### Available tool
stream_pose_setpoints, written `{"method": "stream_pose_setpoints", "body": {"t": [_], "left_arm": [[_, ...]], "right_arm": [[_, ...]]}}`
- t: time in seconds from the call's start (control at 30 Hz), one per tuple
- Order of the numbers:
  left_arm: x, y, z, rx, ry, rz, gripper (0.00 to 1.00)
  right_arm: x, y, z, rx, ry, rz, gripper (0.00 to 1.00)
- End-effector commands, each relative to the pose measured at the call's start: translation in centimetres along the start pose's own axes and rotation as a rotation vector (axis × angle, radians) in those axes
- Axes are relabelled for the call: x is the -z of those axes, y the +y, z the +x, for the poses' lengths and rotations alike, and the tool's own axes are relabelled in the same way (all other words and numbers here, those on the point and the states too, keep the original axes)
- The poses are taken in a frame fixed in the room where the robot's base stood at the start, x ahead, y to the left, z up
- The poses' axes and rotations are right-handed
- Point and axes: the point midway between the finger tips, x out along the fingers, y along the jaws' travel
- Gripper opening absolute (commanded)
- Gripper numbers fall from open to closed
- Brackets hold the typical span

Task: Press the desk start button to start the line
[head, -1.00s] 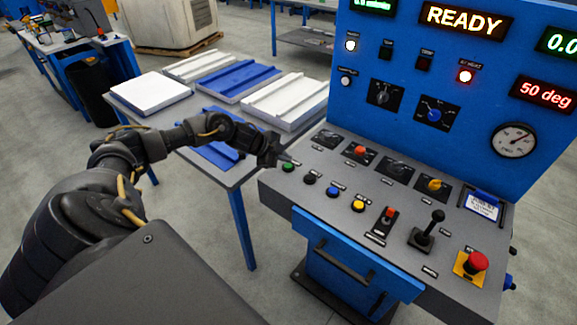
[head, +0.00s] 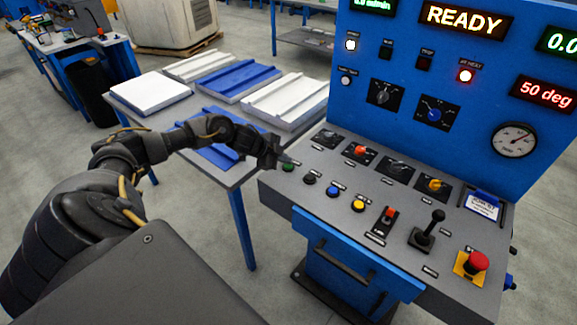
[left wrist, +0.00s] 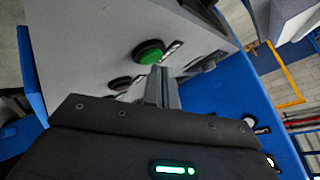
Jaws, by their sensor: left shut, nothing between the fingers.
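The green button (head: 288,167) sits at the left end of the button row on the grey desk (head: 340,225). In the left wrist view the green button (left wrist: 149,52) shows just beyond the fingertips. My left gripper (head: 283,160) is shut and empty, its tips right at the button's upper edge in the head view. In the left wrist view the shut fingers (left wrist: 162,80) point at the button's lower right side. I cannot tell whether they touch it. My right gripper is in neither view.
Black (head: 309,179), blue (head: 332,191) and yellow (head: 358,206) buttons continue the row. A joystick (head: 427,230) and a red emergency button (head: 475,262) stand farther right. The upright panel's display (head: 462,20) reads READY. A table with white and blue panels (head: 235,82) is behind my left arm.

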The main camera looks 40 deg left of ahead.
Motion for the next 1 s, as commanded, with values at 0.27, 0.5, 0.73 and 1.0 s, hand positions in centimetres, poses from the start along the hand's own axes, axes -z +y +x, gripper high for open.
{"method": "stream_pose_setpoints", "body": {"t": [0.27, 0.5, 0.73, 1.0], "left_arm": [[-0.02, 0.03, 0.04, 0.000, 0.000, 0.000, 0.00], [-0.08, 0.11, 0.15, 0.000, 0.001, 0.000, 0.00], [-0.22, 0.25, 0.34, 0.000, 0.001, 0.000, 0.00], [-0.39, 0.44, 0.58, 0.000, 0.001, -0.001, 0.00]], "right_arm": [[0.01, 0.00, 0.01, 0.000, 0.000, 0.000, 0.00], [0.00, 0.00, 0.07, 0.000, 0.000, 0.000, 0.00], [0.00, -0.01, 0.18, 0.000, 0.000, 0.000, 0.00], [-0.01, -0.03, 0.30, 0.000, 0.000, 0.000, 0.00]]}}
